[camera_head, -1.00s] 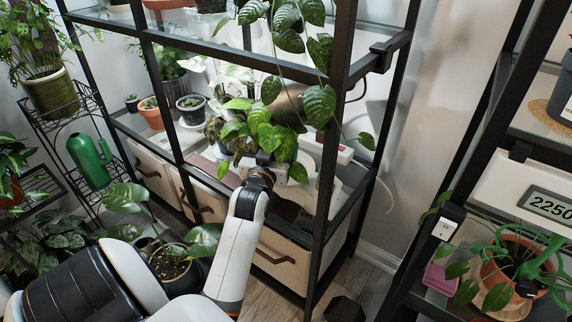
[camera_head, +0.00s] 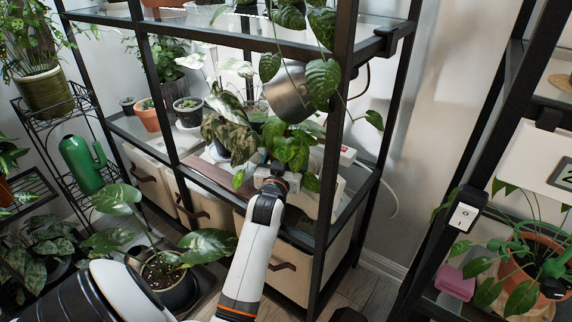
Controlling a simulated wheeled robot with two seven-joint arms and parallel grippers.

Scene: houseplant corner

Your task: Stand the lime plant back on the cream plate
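The lime plant, a clump of bright green leaves (camera_head: 290,148), is on the middle level of the black-framed shelf. Its leaves hang around the front of my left gripper (camera_head: 272,174), and its pot is hidden. My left gripper reaches in over the shelf's front edge, with its fingers hidden among the leaves. I cannot tell whether it is open, shut or holding the pot. I cannot make out the cream plate for certain. My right gripper is not in view.
A variegated plant (camera_head: 230,135) stands just left of the lime plant. A silver metal vessel (camera_head: 288,92) is behind it. Small pots (camera_head: 188,110) stand further left. A black shelf post (camera_head: 335,130) rises close on the right. Hanging vine leaves (camera_head: 322,80) dangle above.

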